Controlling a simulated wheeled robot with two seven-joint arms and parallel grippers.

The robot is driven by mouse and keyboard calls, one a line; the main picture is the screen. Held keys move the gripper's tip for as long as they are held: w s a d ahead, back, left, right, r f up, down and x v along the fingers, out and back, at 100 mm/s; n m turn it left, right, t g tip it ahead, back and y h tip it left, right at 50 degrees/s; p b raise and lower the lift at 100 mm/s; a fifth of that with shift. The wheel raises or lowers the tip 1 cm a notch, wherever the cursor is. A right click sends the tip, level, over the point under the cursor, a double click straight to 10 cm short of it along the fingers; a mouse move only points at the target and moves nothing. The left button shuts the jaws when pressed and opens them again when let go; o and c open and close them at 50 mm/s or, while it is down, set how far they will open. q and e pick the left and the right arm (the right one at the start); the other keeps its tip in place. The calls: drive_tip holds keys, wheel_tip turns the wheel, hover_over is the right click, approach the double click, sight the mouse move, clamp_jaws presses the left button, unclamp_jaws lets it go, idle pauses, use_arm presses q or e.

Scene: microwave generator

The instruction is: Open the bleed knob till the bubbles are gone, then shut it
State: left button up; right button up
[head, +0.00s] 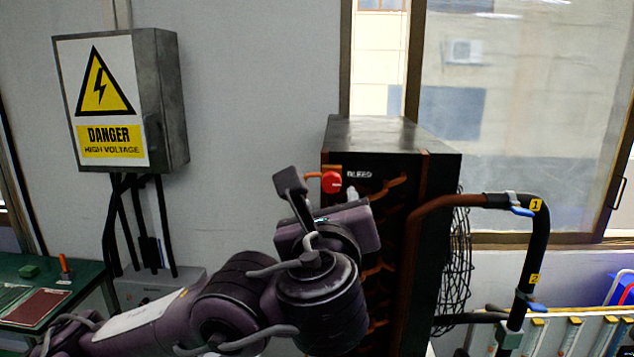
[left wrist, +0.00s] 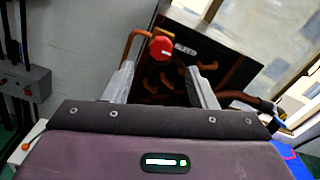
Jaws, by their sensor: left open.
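The red bleed knob (head: 331,182) sits on a copper pipe at the upper left of the dark generator cabinet (head: 390,135), beside a white BLEED label (head: 359,174). In the left wrist view the red knob (left wrist: 161,46) lies beyond the fingertips, between them and a little left of the middle. My left gripper (left wrist: 160,80) is open and empty, with its two pale fingers apart. In the head view my left arm and wrist hide the lower front of the cabinet and most of the gripper. No bubbles can be made out. My right gripper is not in view.
A high-voltage box (head: 160,100) hangs on the wall at left, with black cables below. A black hose (head: 537,245) with blue-handled valves tagged 1 and 2 loops out at right. A green bench (head: 85,285) stands at lower left. A window is behind the cabinet.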

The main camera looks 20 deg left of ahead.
sight(331, 185)
use_arm(q)
drive_tip(key=p+x, duration=0.1)
drive_tip(key=x, duration=0.7)
drive_tip(key=shift+f+p, duration=0.1)
drive_tip(key=shift+p, duration=0.25)
drive_tip(key=shift+d, duration=0.1)
drive_tip(key=shift+c, duration=0.4)
